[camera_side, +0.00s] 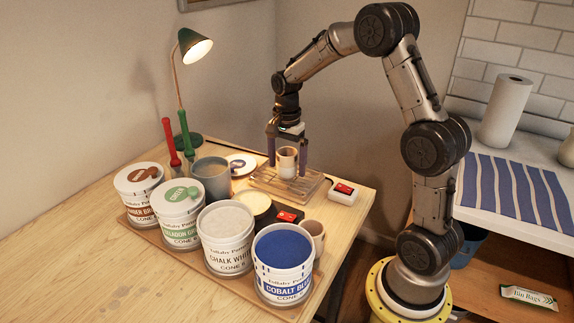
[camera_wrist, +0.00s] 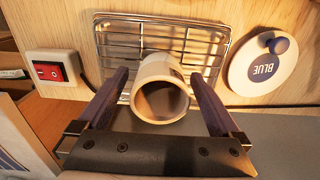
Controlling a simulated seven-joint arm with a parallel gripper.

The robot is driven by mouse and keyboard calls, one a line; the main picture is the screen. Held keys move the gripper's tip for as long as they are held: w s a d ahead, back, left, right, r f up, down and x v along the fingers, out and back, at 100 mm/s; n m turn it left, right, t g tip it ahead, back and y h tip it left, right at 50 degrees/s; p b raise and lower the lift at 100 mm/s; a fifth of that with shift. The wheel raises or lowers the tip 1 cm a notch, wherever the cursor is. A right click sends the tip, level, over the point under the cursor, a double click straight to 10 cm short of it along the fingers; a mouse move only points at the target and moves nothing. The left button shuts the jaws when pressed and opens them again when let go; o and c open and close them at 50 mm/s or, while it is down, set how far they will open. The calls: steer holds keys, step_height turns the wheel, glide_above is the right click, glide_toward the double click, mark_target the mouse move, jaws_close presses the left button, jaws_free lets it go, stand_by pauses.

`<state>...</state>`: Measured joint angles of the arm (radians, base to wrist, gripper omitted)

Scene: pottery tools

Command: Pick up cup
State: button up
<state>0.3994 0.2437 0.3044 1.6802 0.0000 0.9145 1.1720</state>
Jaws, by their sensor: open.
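A small cream cup (camera_side: 287,163) with a brown inside stands upright on a wire rack (camera_side: 262,182) toward the back of the wooden table. In the wrist view the cup (camera_wrist: 160,88) sits between my two fingers, with a gap on each side. My gripper (camera_side: 287,165) points down over the rack and is open, its fingers on either side of the cup. The fingers also show in the wrist view, and my gripper (camera_wrist: 159,100) holds nothing. A second small cup (camera_side: 314,233) stands behind the blue bucket at the table's right edge, partly hidden.
Several glaze buckets stand in a row in front, including a cobalt blue one (camera_side: 284,262). A switch box (camera_side: 343,192) is right of the rack. A lid marked BLUE (camera_wrist: 262,68) lies beside the rack. A lamp (camera_side: 190,48) stands at the back left.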

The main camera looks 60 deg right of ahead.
steer(key=shift+f, duration=0.2)
steer(key=shift+r, duration=0.1)
jaws_close()
steer(key=shift+r, duration=0.1)
